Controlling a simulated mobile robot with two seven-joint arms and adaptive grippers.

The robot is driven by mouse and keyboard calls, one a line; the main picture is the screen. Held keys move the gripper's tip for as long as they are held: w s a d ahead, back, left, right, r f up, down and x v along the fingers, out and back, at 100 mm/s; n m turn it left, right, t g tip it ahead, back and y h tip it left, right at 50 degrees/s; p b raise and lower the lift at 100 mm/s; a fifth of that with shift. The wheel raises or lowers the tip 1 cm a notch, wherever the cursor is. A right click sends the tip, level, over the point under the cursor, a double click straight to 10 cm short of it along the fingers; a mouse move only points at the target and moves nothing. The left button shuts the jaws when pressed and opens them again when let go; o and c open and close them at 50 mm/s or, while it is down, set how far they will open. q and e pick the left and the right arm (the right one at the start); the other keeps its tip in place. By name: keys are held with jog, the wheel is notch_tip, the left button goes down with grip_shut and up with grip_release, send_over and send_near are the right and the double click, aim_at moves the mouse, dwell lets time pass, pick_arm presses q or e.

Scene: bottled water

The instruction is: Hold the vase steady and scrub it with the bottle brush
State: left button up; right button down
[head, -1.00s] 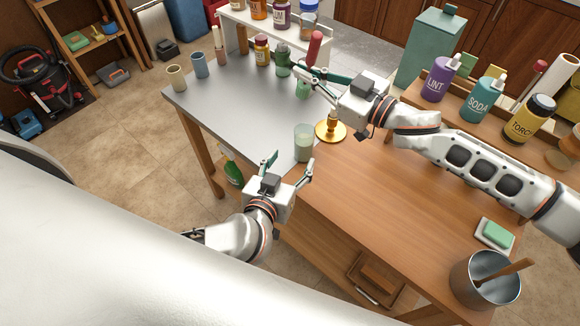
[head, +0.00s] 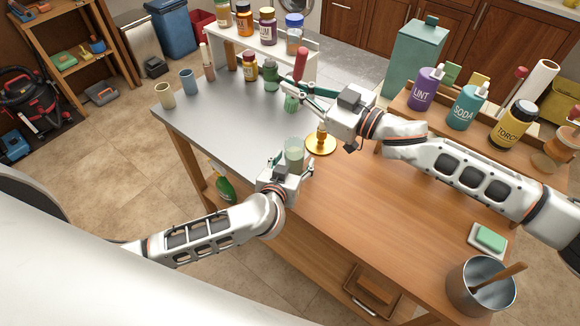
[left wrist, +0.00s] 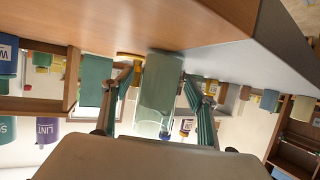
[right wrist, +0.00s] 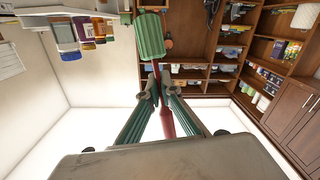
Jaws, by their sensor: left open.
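The vase, a translucent pale green cylinder (head: 294,150), stands upright at the front edge of the table. My left gripper (head: 287,163) is open with its fingers on either side of the vase. In the left wrist view the vase (left wrist: 158,92) sits between the fingers; one finger shows a gap, and contact by the other is unclear. My right gripper (head: 299,88) is shut on the red handle of the bottle brush (head: 301,62). The brush hangs bristles down; its green bristle head (right wrist: 150,37) also shows in the right wrist view. It is above the table, behind the vase.
A gold stand (head: 321,144) is close right of the vase. A green bottle (head: 270,75), a brown jar (head: 250,66) and small cups (head: 188,82) stand farther back. A metal pot (head: 480,287) and a soap dish (head: 487,241) are at right. The wooden tabletop (head: 400,200) is mostly clear.

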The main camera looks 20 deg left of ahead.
pick_arm(q)
jog(key=shift+w+f, duration=0.1)
jog(key=shift+w, duration=0.15)
jog(key=c, duration=1.3)
jog(key=o, duration=0.5)
jog(key=shift+c, duration=0.2)
jog(key=c, duration=0.3)
